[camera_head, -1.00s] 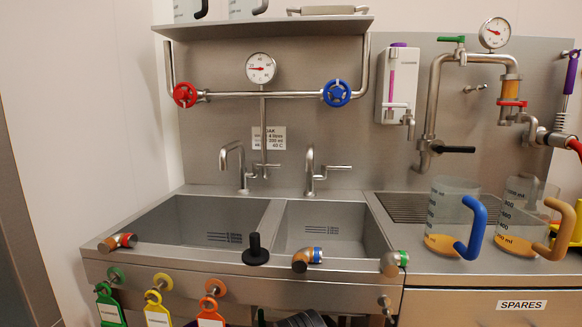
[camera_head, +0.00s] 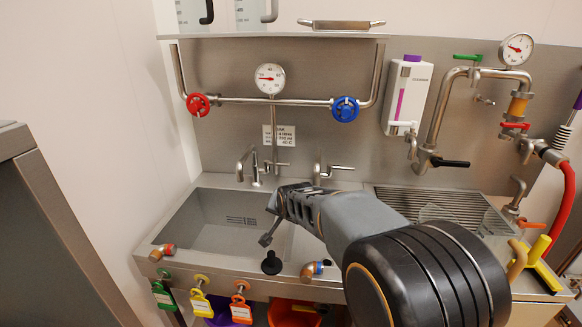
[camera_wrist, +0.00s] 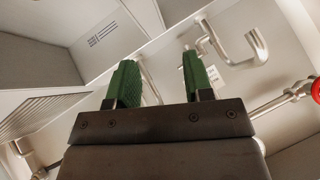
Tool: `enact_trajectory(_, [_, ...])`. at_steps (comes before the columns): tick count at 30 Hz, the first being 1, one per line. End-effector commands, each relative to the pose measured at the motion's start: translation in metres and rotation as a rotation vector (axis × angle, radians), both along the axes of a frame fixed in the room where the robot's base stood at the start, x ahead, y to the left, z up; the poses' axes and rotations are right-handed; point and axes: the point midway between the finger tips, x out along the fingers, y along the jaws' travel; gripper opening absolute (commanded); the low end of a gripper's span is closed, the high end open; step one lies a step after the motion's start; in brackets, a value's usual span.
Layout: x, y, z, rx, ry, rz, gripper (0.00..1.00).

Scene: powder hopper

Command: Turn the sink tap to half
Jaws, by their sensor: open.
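Two steel sink taps stand at the back of the double sink (camera_head: 190,262) in the head view. The left tap (camera_head: 254,165) has a hooked spout and a side lever pointing right. The right tap (camera_head: 318,170) also has a lever (camera_head: 342,168) pointing right; my arm hides its base. My gripper (camera_head: 269,216) hangs over the sink in front of the taps. In the wrist view my gripper (camera_wrist: 160,82) is open, its green fingers apart. A hooked tap spout (camera_wrist: 245,58) shows beyond the right finger, apart from it. I cannot tell which tap it is.
A pipe with a red wheel (camera_head: 198,104) and blue wheel (camera_head: 345,109) crosses the wall above. Pipework (camera_head: 440,110) and a red hose (camera_head: 564,205) are at right. The left basin is empty.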

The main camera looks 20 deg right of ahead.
Motion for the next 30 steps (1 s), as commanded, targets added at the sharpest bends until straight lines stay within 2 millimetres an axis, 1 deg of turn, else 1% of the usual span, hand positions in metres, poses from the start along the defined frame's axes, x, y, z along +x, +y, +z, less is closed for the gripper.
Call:
enact_trajectory(1, [0.029, -0.01, -0.004, 0.049, -0.065, -0.07, 0.47])
enact_trajectory(2, [0.046, -0.016, -0.004, 0.085, -0.115, -0.113, 0.47])
enact_trajectory(3, [0.069, -0.025, -0.005, 0.136, -0.183, -0.171, 0.47])
enact_trajectory(5, [0.102, -0.039, -0.007, 0.219, -0.291, -0.254, 0.47])
enact_trajectory(6, [0.122, -0.048, -0.009, 0.277, -0.362, -0.295, 0.47])
enact_trajectory(9, [0.163, -0.07, -0.016, 0.422, -0.527, -0.388, 0.47])
enact_trajectory(12, [0.19, -0.088, -0.024, 0.551, -0.661, -0.445, 0.47])
enact_trajectory(15, [0.206, -0.102, -0.031, 0.652, -0.758, -0.476, 0.47])
enact_trajectory(20, [0.219, -0.114, -0.038, 0.753, -0.85, -0.494, 0.47])
enact_trajectory(26, [0.235, -0.12, -0.038, 0.788, -0.88, -0.497, 0.47])
enact_trajectory(30, [0.253, -0.124, -0.038, 0.788, -0.88, -0.497, 0.47])
